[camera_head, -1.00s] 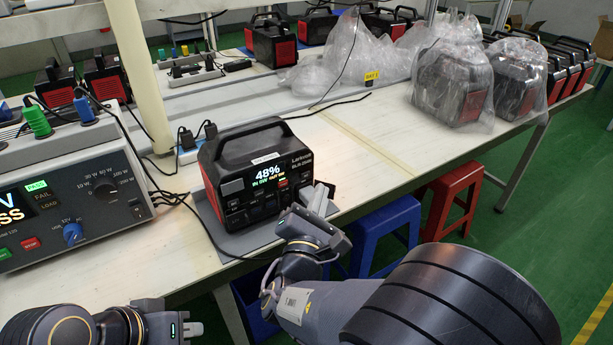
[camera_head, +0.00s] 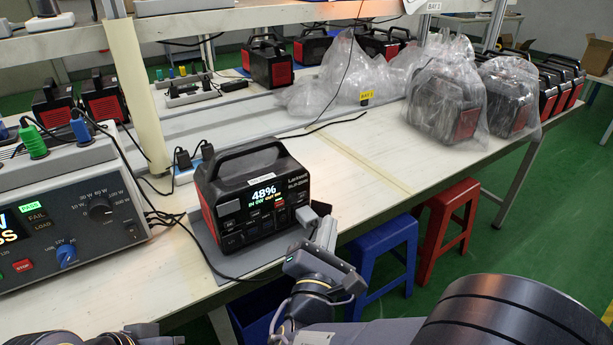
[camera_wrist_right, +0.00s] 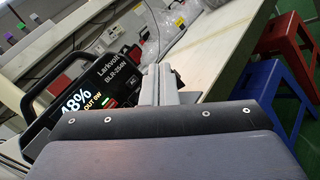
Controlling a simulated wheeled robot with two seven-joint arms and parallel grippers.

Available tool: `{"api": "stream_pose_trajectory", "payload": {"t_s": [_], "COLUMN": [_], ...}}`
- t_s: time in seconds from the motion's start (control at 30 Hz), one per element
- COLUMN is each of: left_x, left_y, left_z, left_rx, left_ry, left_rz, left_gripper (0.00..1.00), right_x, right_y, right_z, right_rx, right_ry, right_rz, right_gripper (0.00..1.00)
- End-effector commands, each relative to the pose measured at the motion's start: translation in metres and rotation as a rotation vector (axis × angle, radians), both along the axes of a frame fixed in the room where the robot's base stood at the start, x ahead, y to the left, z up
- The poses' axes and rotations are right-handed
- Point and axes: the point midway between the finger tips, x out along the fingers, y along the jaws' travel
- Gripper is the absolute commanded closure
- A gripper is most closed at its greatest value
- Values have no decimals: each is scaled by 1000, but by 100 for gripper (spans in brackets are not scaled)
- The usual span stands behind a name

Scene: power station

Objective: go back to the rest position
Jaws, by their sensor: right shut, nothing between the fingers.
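My right gripper (camera_head: 322,226) is shut and empty, just in front of the right front corner of the power station (camera_head: 262,195). Its closed fingers (camera_wrist_right: 160,84) also show in the right wrist view, with the power station (camera_wrist_right: 85,95) behind and to the left; whether they touch it I cannot tell. The power station is black and red, stands upright on a grey mat (camera_head: 214,252), and its screen reads 48%. My left arm shows only in part at the bottom left of the head view, and its fingertips are not visible.
A tester (camera_head: 75,215) with knobs stands on the left of the bench. Cables run from it to a power strip (camera_head: 190,172). Bagged power stations (camera_head: 447,95) stand at the back right. A blue stool (camera_head: 385,245) and a red stool (camera_head: 448,215) are beside the bench.

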Motion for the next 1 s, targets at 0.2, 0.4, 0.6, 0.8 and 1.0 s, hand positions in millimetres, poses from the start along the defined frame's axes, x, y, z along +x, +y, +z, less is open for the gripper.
{"api": "stream_pose_trajectory", "payload": {"t_s": [0.2,0.4,0.6,0.8,1.0], "left_x": [0,0,0,0,0], "left_y": [0,0,0,0,0], "left_z": [0,0,0,0,0], "left_rx": [0,0,0,0,0], "left_ry": [0,0,0,0,0], "left_rz": [0,0,0,0,0], "left_gripper": [100,100,100,100,100], "right_x": [5,-15,-105,-178,-202], "right_y": [-36,-162,-247,-240,-217], "right_z": [-7,-49,-107,-120,-103], "right_rx": [83,455,1072,1734,2202], "right_ry": [65,318,588,681,632], "right_rz": [-103,-497,-947,-1191,-1225], "right_gripper": [100,100,100,100,100]}}
